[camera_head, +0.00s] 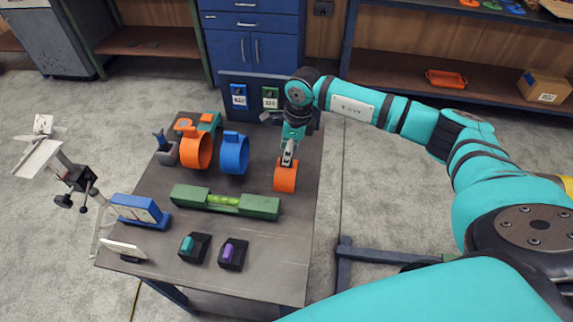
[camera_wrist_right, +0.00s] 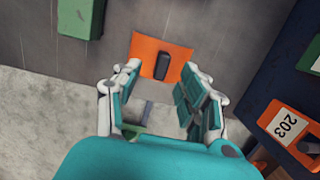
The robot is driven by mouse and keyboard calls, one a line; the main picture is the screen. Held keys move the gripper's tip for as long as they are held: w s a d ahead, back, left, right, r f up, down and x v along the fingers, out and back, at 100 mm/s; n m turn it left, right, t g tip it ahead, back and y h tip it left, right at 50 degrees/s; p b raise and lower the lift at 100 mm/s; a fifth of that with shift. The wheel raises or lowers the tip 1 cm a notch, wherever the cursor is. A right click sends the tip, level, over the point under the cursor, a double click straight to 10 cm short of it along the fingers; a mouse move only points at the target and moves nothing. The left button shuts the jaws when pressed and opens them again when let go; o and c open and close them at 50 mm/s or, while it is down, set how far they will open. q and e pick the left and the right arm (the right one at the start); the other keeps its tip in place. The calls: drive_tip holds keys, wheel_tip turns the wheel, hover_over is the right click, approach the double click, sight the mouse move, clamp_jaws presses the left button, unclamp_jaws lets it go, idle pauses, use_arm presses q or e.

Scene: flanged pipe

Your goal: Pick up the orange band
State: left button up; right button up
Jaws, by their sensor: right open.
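An orange band (camera_head: 285,178) stands near the right edge of the grey workbench (camera_head: 150,260). In the right wrist view the orange band (camera_wrist_right: 147,52) shows from above as a flat orange rectangle with a dark block on it. My right gripper (camera_head: 288,160) is directly above it, pointing down. In the right wrist view my open right gripper (camera_wrist_right: 160,82) has one finger on each side of the band's near end; I cannot tell whether they touch it. Another orange ring (camera_head: 196,150) stands farther left on the bench. My left gripper is not in view.
A blue ring (camera_head: 234,153) stands left of the orange band. A green level-like bar (camera_head: 224,201) lies in front of it. Two dark blocks with teal (camera_head: 194,248) and purple (camera_head: 233,254) tops sit at the front. A dark upright panel (camera_head: 266,92) stands behind.

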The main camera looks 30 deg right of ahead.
sight(286, 168)
drive_tip(key=f, duration=0.1)
drive_tip(key=f+p, duration=0.1)
drive_tip(key=f, duration=0.1)
drive_tip(key=shift+w+a+f, duration=0.15)
drive_tip(key=shift+w+f, duration=0.1)
drive_tip(key=shift+f, duration=0.4)
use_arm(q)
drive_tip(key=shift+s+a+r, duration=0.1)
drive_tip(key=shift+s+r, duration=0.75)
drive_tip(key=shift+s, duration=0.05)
use_arm(e)
clamp_jaws()
